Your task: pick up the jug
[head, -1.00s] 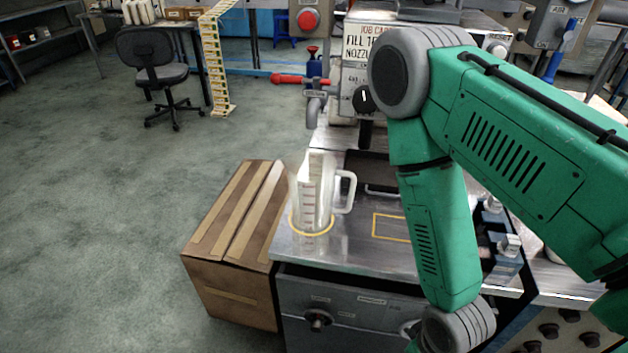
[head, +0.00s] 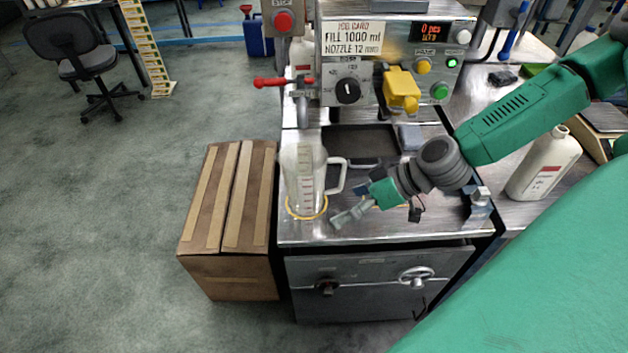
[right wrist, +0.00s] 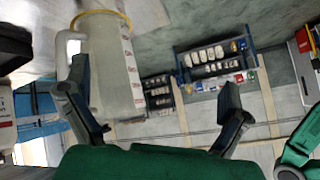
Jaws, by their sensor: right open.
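The clear jug (head: 303,178) with red graduation marks stands upright on the metal bench top, inside a yellow ring at the left front corner. Its handle (head: 337,176) points right. My right gripper (head: 345,218) is just right of the jug's base, below the handle in the picture, with no hold on it. In the right wrist view the jug (right wrist: 108,75) shows at upper left, its handle (right wrist: 66,55) to the left, and the fingers of my right gripper (right wrist: 158,105) are spread wide with nothing between them. One finger overlaps the jug in that view. My left gripper is not seen.
A filling machine with a job card (head: 352,38), a red-handled valve (head: 285,82) and a yellow part (head: 401,88) stands behind. A dark tray (head: 362,142) lies behind the jug. A cardboard box (head: 228,220) is left of the bench. A white bottle (head: 545,162) stands at right.

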